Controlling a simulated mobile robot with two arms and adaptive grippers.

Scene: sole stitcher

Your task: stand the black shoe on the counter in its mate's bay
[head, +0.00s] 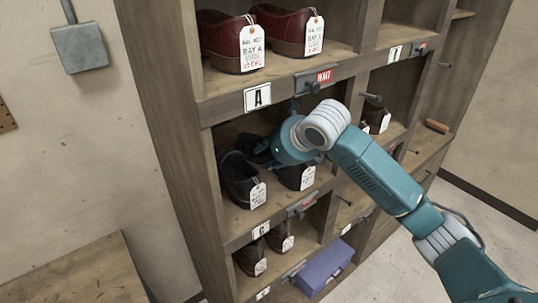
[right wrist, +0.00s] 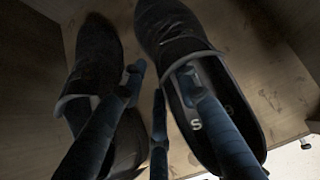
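Two black shoes stand side by side in the middle left bay of the wooden rack, the left shoe (head: 238,182) and the right shoe (head: 290,178), each with a white tag. In the right wrist view the left shoe (right wrist: 95,50) and the right shoe (right wrist: 170,25) rest on the bay floor, toes inward. My right gripper (head: 268,150) reaches into this bay above them. Its fingers (right wrist: 160,85) are spread: one over the left shoe, one between the shoes, one over the right shoe's opening. Whether they touch is unclear. My left gripper is out of view.
Dark red shoes (head: 232,42) fill the bay above. Brown shoes (head: 250,262) stand below, beside a purple box (head: 322,270). Pegs (head: 372,97) stick out from the rack front. The visible part of the wooden counter (head: 80,275) at lower left is bare.

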